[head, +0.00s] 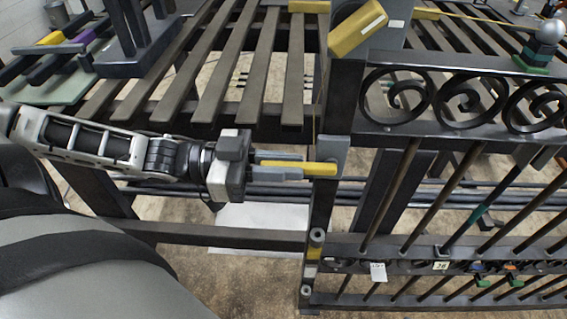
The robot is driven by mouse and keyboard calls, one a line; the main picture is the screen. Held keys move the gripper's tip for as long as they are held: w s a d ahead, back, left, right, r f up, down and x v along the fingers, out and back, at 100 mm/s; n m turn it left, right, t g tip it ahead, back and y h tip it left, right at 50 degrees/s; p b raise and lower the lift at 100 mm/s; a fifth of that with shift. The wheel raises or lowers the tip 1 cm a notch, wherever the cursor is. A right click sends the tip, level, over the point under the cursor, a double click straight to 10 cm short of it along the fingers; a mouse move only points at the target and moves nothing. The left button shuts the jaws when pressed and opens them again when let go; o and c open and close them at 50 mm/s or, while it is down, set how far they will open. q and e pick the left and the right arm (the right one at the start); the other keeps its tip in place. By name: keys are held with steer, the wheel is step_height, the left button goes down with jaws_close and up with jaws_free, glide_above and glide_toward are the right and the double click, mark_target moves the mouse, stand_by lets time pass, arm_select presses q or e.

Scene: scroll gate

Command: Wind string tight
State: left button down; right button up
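My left gripper (290,166) reaches in from the left, its two grey fingers around a yellow handle (322,169). The handle meets a grey block (336,151) on the dark gate post (322,205), and the fingers look closed on it. A thin string (318,108) runs down beside the post toward the block. Another thin yellow line (490,17) stretches along the top right. A larger yellow block (357,28) sits tilted at the top of the post. My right gripper is not in view.
Dark slats (250,62) form a rack behind. The gate with scrollwork (470,97) and slanted bars fills the right side. A rail (215,234) crosses below my arm. A grey-green tray (45,84) with colored tools lies at upper left.

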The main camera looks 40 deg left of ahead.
mark_target(322, 172)
arm_select(q)
steer(key=shift+f+t+b, duration=0.3)
steer(key=shift+f+b, duration=0.05)
steer(key=shift+b, duration=0.2)
steer(key=shift+f+t+h+b, duration=0.3)
steer(key=shift+f+h+b, duration=0.25)
steer(key=shift+b, duration=0.4)
steer(key=f+h+b, duration=0.1)
steer(key=b, duration=0.1)
steer(key=t+h+b, duration=0.1)
steer(key=h+b, duration=0.1)
steer(key=b, duration=0.1)
steer(key=d+f+t+h+b, duration=0.1)
steer(key=h+b, duration=0.1)
steer(key=shift+w+f+b, duration=0.3)
steer(key=shift+f, duration=0.05)
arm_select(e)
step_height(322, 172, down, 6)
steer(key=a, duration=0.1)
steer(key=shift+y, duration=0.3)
arm_select(q)
steer(key=c, duration=1.4)
jaws_free()
steer(key=shift+t, duration=0.4)
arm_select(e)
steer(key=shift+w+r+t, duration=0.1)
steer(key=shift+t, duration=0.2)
arm_select(q)
steer(key=shift+r, duration=0.1)
